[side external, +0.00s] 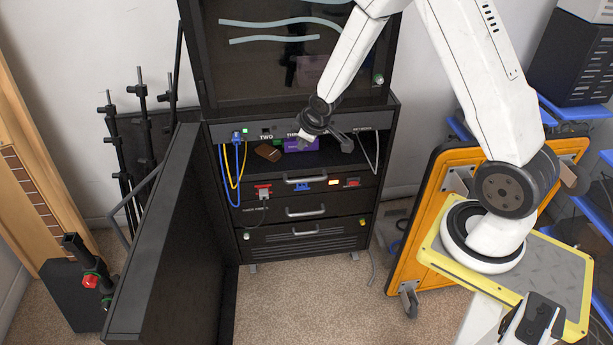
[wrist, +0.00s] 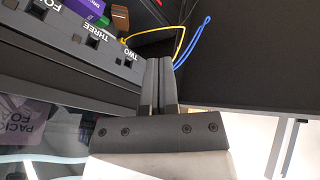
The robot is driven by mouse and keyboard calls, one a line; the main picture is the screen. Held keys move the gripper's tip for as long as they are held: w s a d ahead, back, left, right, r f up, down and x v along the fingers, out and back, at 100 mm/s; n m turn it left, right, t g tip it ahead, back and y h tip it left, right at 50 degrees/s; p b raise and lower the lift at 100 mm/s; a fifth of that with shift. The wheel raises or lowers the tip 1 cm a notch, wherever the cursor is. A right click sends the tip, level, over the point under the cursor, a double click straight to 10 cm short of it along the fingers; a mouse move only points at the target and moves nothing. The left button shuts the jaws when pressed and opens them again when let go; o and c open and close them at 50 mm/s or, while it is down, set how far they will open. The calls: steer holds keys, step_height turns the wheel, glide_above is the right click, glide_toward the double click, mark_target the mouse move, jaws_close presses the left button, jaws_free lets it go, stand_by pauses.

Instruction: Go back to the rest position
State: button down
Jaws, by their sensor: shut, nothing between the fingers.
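My gripper (side external: 343,141) is in front of the cabinet's port panel in the side view, near the label row. In the wrist view its two fingers (wrist: 158,75) lie together, shut and empty, beside the panel (wrist: 75,52) with ports marked TWO and THREE. A blue cable (side external: 238,160) and a yellow cable (side external: 228,165) hang at the panel's left end; both also show beyond the fingertips in the wrist view. My arm partly hides the panel's middle labels in the side view.
The black cabinet (side external: 305,250) has drawers with handles, and its door (side external: 165,235) stands open at left. A purple box (side external: 300,145) and a brown item (side external: 268,152) lie on the shelf. A grey cable (side external: 375,155) hangs at right. Carpet in front is clear.

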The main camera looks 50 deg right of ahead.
steer(key=s+a+r+m, duration=0.1)
steer(key=s+a+r, duration=0.2)
steer(key=s, duration=0.2)
steer(key=s+a+r+m+g, duration=0.1)
steer(key=s+a+r, duration=0.2)
steer(key=s, duration=0.3)
steer(key=s+a+r+m+g+y, duration=0.1)
steer(key=s+a+r, duration=0.2)
steer(key=s+a, duration=0.1)
steer(key=shift+s+a+m, duration=0.3)
steer(key=shift+s+a, duration=0.1)
steer(key=shift+s, duration=0.45)
